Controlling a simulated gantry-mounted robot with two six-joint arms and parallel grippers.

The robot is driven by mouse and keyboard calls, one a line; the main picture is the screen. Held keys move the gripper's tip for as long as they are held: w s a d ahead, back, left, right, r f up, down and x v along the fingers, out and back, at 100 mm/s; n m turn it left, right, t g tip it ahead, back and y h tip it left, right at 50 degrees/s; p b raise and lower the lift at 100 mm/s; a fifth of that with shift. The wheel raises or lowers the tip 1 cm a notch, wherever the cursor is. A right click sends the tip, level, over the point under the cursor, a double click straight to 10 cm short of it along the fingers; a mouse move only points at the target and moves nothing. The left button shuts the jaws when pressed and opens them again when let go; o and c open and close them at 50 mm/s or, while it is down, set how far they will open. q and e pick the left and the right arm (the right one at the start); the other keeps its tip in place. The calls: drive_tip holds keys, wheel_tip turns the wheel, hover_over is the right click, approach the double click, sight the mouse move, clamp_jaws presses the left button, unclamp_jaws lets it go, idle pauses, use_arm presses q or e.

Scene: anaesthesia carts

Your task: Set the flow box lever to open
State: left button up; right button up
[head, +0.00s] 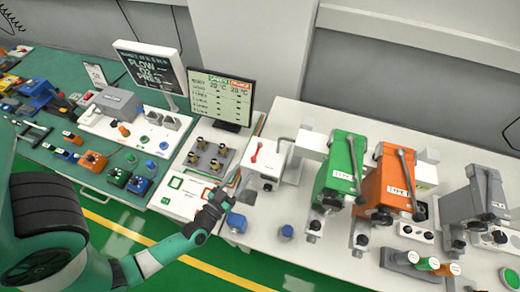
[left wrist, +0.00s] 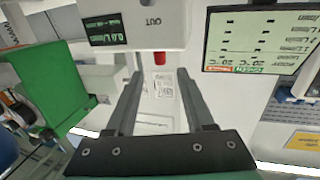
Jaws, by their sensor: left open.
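The flow box (head: 262,172) is a small white box on the bench, with a red-tipped lever (head: 255,152) on it. In the left wrist view the white box (left wrist: 125,25) fills the top, with an "OUT" mark and a green display. A red piece (left wrist: 159,58), apparently the lever's tip, shows below its edge, between and just beyond the fingertips. My left gripper (head: 232,183) is left of and in front of the box. In the wrist view the left gripper (left wrist: 160,74) is open with nothing between its fingers. Contact with the lever cannot be seen.
A green vaporizer (head: 338,165) and an orange one (head: 388,185) stand right of the box. A monitor (head: 222,97) stands behind, left of it. A blue knob (head: 236,222) is near my left gripper. A grey block with several valves (head: 208,158) lies to the left.

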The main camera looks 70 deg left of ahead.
sight(255, 157)
use_arm(q)
drive_tip(key=b+x, duration=0.1)
drive_tip(key=x, duration=0.9)
drive_tip(key=shift+w+a+r+b, duration=0.15)
drive_tip(key=shift+w+a+b, duration=0.1)
drive_tip(key=shift+w+b, duration=0.05)
clamp_jaws()
idle(0.8)
